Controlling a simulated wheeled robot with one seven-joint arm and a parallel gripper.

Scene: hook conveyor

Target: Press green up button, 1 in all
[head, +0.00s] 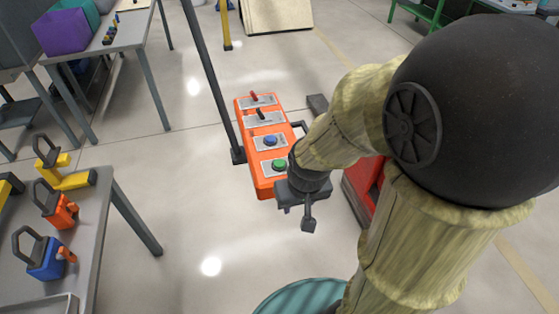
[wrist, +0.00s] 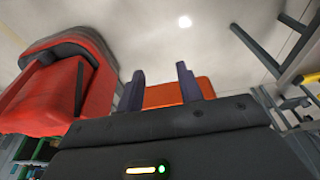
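The orange control box (head: 262,184) hangs in the middle of the head view. The green button (head: 279,164) is near its lower end, on a grey plate. My gripper (head: 298,209) is just below and right of the green button in the head view. It seems apart from the button, but the depth is hard to tell. In the wrist view, my gripper's two fingers (wrist: 160,74) stand apart with nothing held. Part of the orange box (wrist: 165,94) shows behind them. The green button does not show in the wrist view.
A blue button (head: 270,141) sits above the green one, with two levers further up the box. A dark pole (head: 212,80) stands left of it. A grey table (head: 95,225) with colored clamp-like tools is at left. A red object (head: 361,190) is behind my arm.

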